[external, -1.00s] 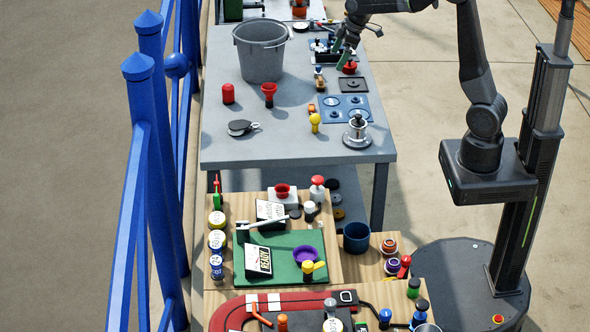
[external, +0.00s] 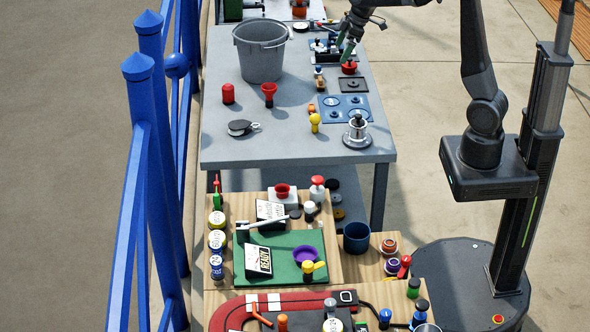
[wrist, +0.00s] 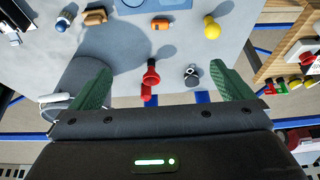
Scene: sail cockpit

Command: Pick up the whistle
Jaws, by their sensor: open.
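A small orange piece, which looks like the whistle (external: 311,108), lies on the grey table near its right side, left of the blue panel. It also shows in the wrist view, where the orange whistle (wrist: 162,24) lies near the top middle, beyond my fingertips. My gripper (external: 345,54) hangs over the table's right side, farther back than the whistle and apart from it. In the wrist view my gripper (wrist: 160,70) has its two green fingers spread wide, with nothing held between them.
A yellow knob-shaped piece (external: 315,122) stands close to the whistle. A blue panel (external: 345,108) and a silver winch (external: 357,132) are at the right. A grey bucket (external: 261,52), red horn (external: 269,92) and red cylinder (external: 228,93) stand farther left.

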